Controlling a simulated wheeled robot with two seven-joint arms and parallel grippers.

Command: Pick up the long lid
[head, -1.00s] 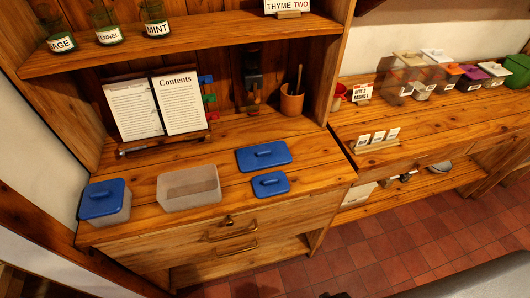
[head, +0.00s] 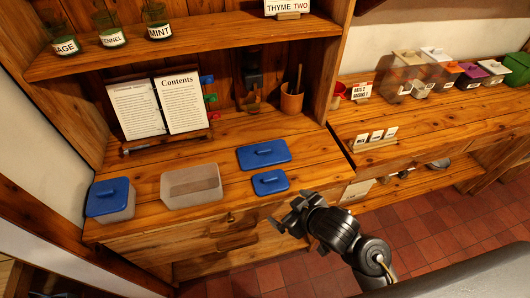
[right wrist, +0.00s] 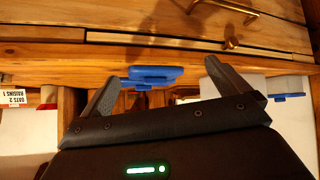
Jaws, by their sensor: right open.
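The long blue lid (head: 264,157) lies flat on the pine counter, its bar handle on top. A shorter blue lid (head: 270,184) lies just in front of it. My right gripper (head: 287,212) is open and empty, near the counter's front edge, to the front right of the short lid and apart from both lids. In the right wrist view, blue lid shapes (right wrist: 152,73) show between the open fingers (right wrist: 163,68), seen edge-on; I cannot tell the two lids apart there. My left gripper is out of view.
An open, pale container (head: 191,185) and a blue-lidded container (head: 110,199) stand left of the lids. An open book (head: 158,106) on a stand and a brown cup (head: 291,102) with a utensil are behind. Drawers are below the counter edge; a shelf (head: 190,52) hangs above.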

